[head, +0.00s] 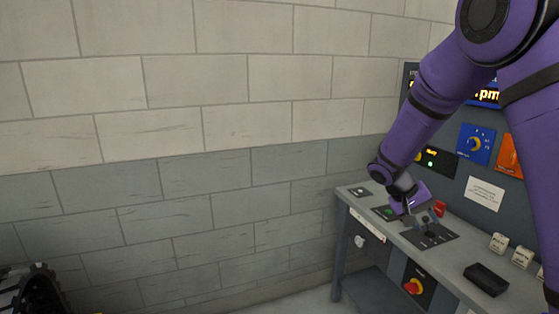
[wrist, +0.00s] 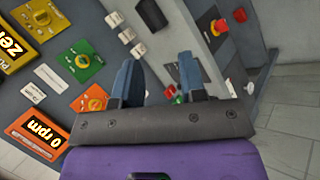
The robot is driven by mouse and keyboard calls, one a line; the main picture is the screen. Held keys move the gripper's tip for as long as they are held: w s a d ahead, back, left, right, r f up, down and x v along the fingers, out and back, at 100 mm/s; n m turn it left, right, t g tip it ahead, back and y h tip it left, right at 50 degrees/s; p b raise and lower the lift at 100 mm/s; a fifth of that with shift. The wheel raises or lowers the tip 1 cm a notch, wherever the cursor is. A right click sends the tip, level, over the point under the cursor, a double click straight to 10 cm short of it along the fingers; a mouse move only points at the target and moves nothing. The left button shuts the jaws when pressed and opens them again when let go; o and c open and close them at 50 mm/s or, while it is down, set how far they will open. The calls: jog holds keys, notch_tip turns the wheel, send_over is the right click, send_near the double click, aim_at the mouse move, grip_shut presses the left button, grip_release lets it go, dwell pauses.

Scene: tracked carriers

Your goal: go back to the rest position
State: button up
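My gripper (head: 418,222) is at the end of my purple arm, low over the grey desk (head: 400,236) near its left end. The gripper is open and empty. In the head view the fingers are close to a black panel with a small lever (head: 430,238); I cannot tell whether they touch it. A green button (wrist: 179,97) shows beside the right finger in the wrist view.
An upright panel with a blue dial (head: 476,144), an orange dial and lit displays stands behind the desk. White blocks (head: 498,242) and a black box (head: 486,279) are on the desk. A red-yellow knob (head: 413,287) is on its front. The block wall (head: 150,150) fills the left.

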jog(key=s+a+r+n+t+y, duration=0.1)
jog(key=s+a+r+t+y, duration=0.1)
jog(key=s+r, duration=0.4)
jog(key=s+a+r+n+t+y, duration=0.1)
jog(key=s+r, duration=0.5)
jog(key=s, duration=0.8)
jog(key=s+a+r+t+y, duration=0.3)
jog(key=s+r, duration=0.4)
jog(key=s, duration=0.3)
jog(key=shift+a+n+t+y, duration=0.4)
jog(key=shift+t+y, duration=0.2)
jog(key=shift+y, duration=0.2)
jog(key=shift+d, duration=0.1)
dwell(0.5)
